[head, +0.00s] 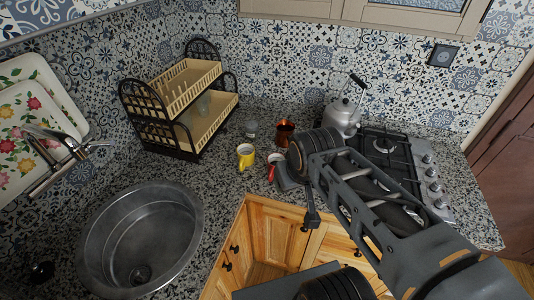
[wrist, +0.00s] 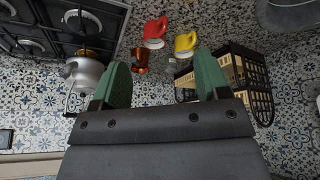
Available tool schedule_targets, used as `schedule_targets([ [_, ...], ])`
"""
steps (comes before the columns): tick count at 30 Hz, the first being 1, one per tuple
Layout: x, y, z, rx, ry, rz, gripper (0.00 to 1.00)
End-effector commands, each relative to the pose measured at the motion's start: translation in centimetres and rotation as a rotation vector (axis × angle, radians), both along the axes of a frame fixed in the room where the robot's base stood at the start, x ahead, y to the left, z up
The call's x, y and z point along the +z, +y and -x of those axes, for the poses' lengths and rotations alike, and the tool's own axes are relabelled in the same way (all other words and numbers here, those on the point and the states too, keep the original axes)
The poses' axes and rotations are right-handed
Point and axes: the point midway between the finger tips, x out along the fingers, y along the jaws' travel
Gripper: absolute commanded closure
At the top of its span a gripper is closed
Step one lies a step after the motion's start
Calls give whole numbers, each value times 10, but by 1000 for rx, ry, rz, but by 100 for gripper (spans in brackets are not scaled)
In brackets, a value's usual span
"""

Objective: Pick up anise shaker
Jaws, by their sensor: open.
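A small clear-grey shaker (head: 251,129), likely the anise shaker, stands upright on the counter between the dish rack and the copper pot in the head view. In the wrist view a small greyish glass thing (wrist: 171,65) shows between the two fingers, partly hidden and too small to read any label. My gripper (wrist: 163,78) is open, with green finger pads spread wide and nothing held. In the head view my arm reaches in from the lower right, and its end is over the counter's front part, near the red mug and apart from the shaker.
A yellow mug (head: 245,156) and a red mug (head: 273,159) stand in front of the shaker. A copper pot (head: 284,134) is to its right, and a dish rack (head: 190,140) to its left. A sink (head: 175,205) is at front left.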

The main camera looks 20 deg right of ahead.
Motion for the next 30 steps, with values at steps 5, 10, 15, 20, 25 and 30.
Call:
schedule_targets([
  [5,-4,-4,-57,262,65,238,14],
  [10,-14,-3,-142,622,169,571,6],
  [15,-41,14,-231,966,301,903,6],
  [20,-78,43,-305,1247,447,1200,6],
  [25,-117,76,-358,1457,599,1453,6],
  [30,-144,100,-386,1573,713,1618,6],
])
